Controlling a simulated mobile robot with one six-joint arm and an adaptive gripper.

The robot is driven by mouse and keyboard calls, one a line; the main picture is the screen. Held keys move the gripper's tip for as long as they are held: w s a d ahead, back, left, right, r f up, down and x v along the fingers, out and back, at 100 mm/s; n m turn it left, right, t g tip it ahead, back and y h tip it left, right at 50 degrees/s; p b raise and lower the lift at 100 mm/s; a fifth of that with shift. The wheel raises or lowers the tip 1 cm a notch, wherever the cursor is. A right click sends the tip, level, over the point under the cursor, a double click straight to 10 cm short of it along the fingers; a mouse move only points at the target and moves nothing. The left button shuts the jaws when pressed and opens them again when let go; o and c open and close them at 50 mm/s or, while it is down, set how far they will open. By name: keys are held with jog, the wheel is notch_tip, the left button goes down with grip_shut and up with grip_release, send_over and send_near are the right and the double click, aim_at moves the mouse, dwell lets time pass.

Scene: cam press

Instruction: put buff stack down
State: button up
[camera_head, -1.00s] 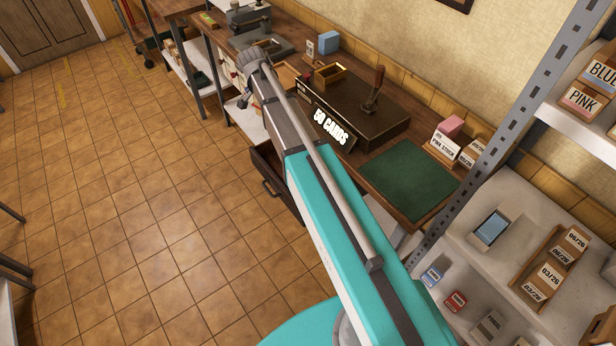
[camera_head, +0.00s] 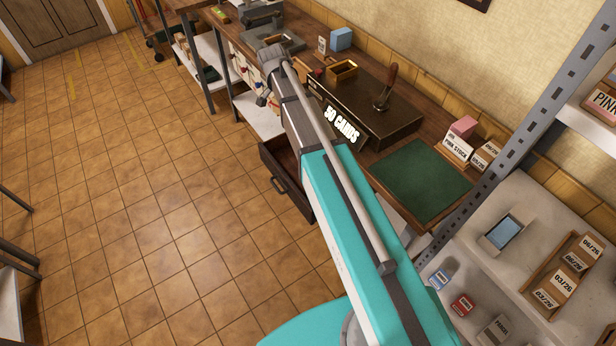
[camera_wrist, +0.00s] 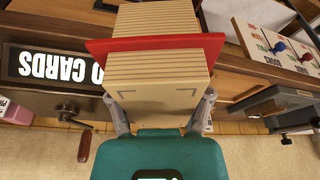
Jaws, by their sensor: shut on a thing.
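The buff stack (camera_wrist: 158,75) is a thick block of tan cards with a red plate (camera_wrist: 155,43) across it in the wrist view. My gripper (camera_wrist: 160,100) is shut on the stack, with a grey finger at each side. The stack is hidden behind my arm in the head view. The counter's front with the "50 CARDS" sign (camera_wrist: 50,66) shows upside down beside the stack in the wrist view. What lies directly under the stack cannot be told.
The dark press base (camera_head: 385,112) with a lever stands on the wooden counter. A green mat (camera_head: 422,180) lies bare beside it. An open drawer (camera_head: 285,180) juts out below. A metal shelf post (camera_head: 520,110) stands at right.

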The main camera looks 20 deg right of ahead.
jog(key=s+f+n+y+b, duration=0.1)
jog(key=s+f+n+b, duration=0.2)
jog(key=f+b, duration=0.4)
jog(key=s+f+n+y+b, duration=0.1)
jog(key=s+f+n+b, duration=0.2)
jog(key=f+n+b, duration=0.3)
jog(key=s+d+f+n+t+y+b, duration=0.1)
jog(key=s+f+n+b, duration=0.3)
jog(key=f+b, duration=0.5)
jog(key=shift+f+n, duration=0.4)
jog(key=shift+n, duration=0.2)
jog(key=shift+s, duration=0.1)
jog(key=b, duration=0.9)
send_over(289, 166)
notch_tip(289, 166, down, 9)
jog(key=shift+s, duration=0.1)
